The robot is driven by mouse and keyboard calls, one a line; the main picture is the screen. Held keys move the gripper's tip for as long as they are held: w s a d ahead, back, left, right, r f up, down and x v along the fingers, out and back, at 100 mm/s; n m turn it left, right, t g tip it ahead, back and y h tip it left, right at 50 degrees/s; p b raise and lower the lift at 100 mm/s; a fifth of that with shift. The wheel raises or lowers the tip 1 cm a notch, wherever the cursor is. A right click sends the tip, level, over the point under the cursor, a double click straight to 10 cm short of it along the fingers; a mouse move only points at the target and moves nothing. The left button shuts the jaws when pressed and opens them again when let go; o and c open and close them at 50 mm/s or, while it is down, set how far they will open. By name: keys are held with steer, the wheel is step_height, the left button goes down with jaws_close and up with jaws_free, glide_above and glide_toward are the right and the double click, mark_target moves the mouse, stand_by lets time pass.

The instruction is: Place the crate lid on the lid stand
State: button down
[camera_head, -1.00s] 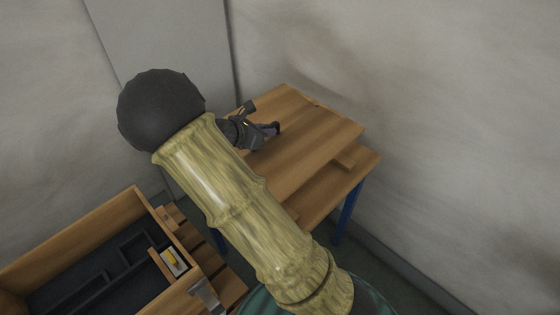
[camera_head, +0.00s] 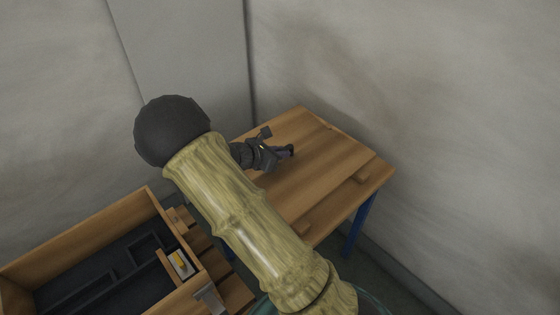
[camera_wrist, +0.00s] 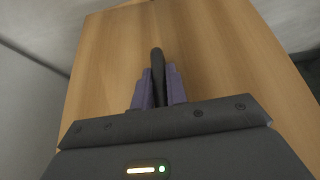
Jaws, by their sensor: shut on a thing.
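The crate lid (camera_head: 325,155) is a flat wooden panel, seen over the lid stand on the right in the head view. In the wrist view the lid (camera_wrist: 215,60) fills most of the space beyond my fingers. My gripper (camera_head: 288,152) is shut on the lid's dark upright handle (camera_wrist: 156,58), with a purple finger pad on each side. The lid stand (camera_head: 385,168) is a wooden-topped table with blue legs, and small wooden blocks show along its front. The lid lies low over the stand's top; I cannot tell whether it touches. My arm hides the lid's left part.
An open wooden crate (camera_head: 75,240) with dark compartments stands at the lower left, a yellow-and-white item (camera_head: 181,263) inside near its right wall. Wooden slats (camera_head: 203,243) show beside it. Grey walls close in behind and right of the stand.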

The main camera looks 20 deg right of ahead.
steer(key=shift+f+b, duration=0.3)
steer(key=shift+f, duration=1.55)
steer(key=shift+f, duration=0.1)
steer(key=c, duration=1.4)
jaws_free()
steer(key=p+v, duration=0.1)
steer(key=v, duration=1.1)
steer(key=shift+p, duration=0.3)
